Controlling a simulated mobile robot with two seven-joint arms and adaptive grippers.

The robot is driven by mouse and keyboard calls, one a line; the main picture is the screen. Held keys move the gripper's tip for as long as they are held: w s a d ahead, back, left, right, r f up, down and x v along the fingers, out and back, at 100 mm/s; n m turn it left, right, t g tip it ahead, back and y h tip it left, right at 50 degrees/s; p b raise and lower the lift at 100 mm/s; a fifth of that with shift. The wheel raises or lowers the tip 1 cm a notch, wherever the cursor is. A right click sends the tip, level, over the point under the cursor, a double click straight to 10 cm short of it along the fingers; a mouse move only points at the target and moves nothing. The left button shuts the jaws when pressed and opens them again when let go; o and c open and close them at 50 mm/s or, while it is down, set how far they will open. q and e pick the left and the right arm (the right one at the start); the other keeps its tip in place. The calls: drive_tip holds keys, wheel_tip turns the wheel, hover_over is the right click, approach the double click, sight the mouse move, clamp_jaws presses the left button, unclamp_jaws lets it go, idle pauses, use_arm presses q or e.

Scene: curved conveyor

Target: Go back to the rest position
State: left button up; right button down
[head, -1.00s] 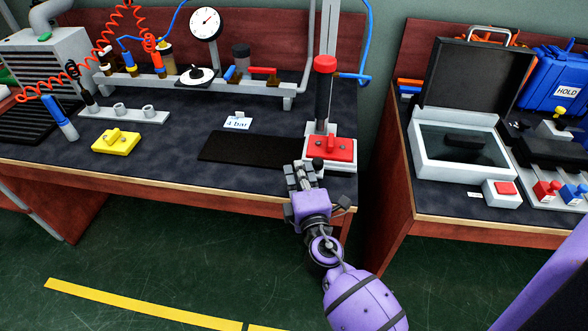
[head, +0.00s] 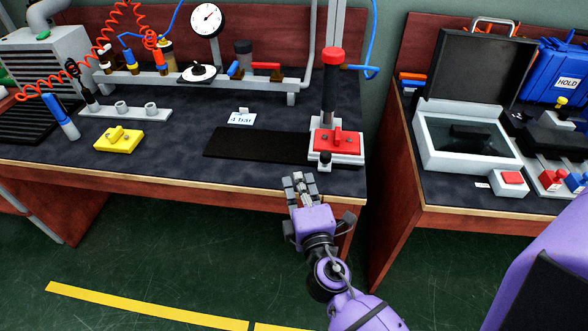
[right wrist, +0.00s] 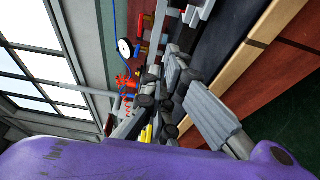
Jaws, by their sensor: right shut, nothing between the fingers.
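My right gripper (head: 299,186) is shut and empty. In the head view it sits just in front of the workbench's front edge (head: 240,192), below the red block (head: 346,142) on its pale base. It is apart from the bench things. In the right wrist view its grey fingers (right wrist: 172,85) show close together, with the bench edge to their right. My left gripper is not in view.
On the bench are a black mat (head: 250,144), a "4 bar" card (head: 241,117), a yellow block (head: 119,138) and a gauge (head: 206,20). A second bench at right holds an open case (head: 470,145).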

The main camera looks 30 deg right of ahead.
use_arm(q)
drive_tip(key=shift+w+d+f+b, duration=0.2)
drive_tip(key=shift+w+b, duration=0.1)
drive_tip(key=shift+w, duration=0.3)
use_arm(e)
drive_tip(key=shift+v, duration=1.55)
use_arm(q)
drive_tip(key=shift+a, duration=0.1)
use_arm(e)
drive_tip(key=shift+a, duration=0.1)
